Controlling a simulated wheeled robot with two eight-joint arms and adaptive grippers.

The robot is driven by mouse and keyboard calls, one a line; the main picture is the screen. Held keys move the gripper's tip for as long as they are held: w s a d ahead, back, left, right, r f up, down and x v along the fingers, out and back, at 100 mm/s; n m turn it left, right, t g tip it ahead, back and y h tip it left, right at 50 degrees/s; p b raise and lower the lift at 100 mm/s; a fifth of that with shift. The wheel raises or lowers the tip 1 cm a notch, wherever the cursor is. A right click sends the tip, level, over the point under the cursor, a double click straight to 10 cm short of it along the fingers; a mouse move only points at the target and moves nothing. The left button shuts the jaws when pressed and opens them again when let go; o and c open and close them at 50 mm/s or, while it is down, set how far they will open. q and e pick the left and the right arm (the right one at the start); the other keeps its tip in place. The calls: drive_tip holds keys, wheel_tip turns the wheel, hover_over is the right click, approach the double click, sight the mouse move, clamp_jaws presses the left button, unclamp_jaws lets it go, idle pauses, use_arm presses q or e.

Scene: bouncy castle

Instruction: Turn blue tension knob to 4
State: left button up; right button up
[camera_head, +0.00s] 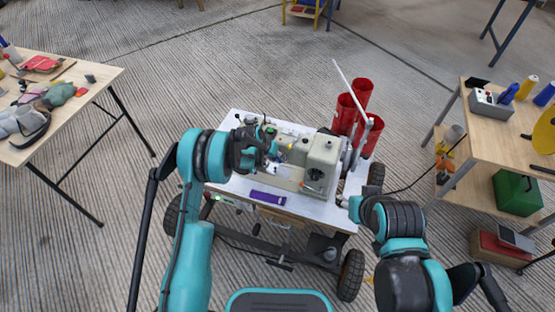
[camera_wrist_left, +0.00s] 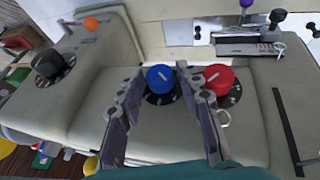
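The blue tension knob (camera_wrist_left: 160,78) sits on a dark dial on the pale sewing machine (camera_wrist_left: 90,105), with a white mark on its top. My left gripper (camera_wrist_left: 158,84) is open, its fingers on either side of the blue knob. The right finger lies between the blue knob and a red knob (camera_wrist_left: 219,76). Whether either finger touches the blue knob is unclear. In the head view my left gripper (camera_head: 268,152) is over the sewing machine (camera_head: 322,155), and the blue knob cannot be made out. My right arm's end is near the cart's right edge; its fingers are unclear.
A black knob (camera_wrist_left: 48,62) and an orange button (camera_wrist_left: 92,23) are on the machine to the left. The machine stands on a white wheeled cart (camera_head: 235,186) with a purple object (camera_head: 268,197) at its front. Red cylinders (camera_head: 345,113) stand behind right. Tables flank both sides.

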use_arm(q)
clamp_jaws()
drive_tip(key=shift+d+y, duration=0.1)
drive_tip(key=shift+y, duration=0.2)
drive_tip(key=shift+s+d+m+t+y, duration=0.15)
drive_tip(key=shift+t+y, duration=0.1)
drive_tip(key=shift+y, duration=0.3)
drive_tip(key=shift+w+d+m+t+y, duration=0.15)
drive_tip(key=shift+t+y, duration=0.1)
drive_tip(key=shift+y, duration=0.3)
drive_tip(key=shift+s+d+m+t+y, duration=0.15)
drive_tip(key=shift+m+t+y, duration=0.3)
drive_tip(key=shift+y, duration=1.25)
unclamp_jaws()
drive_tip(key=shift+s+r, duration=0.1)
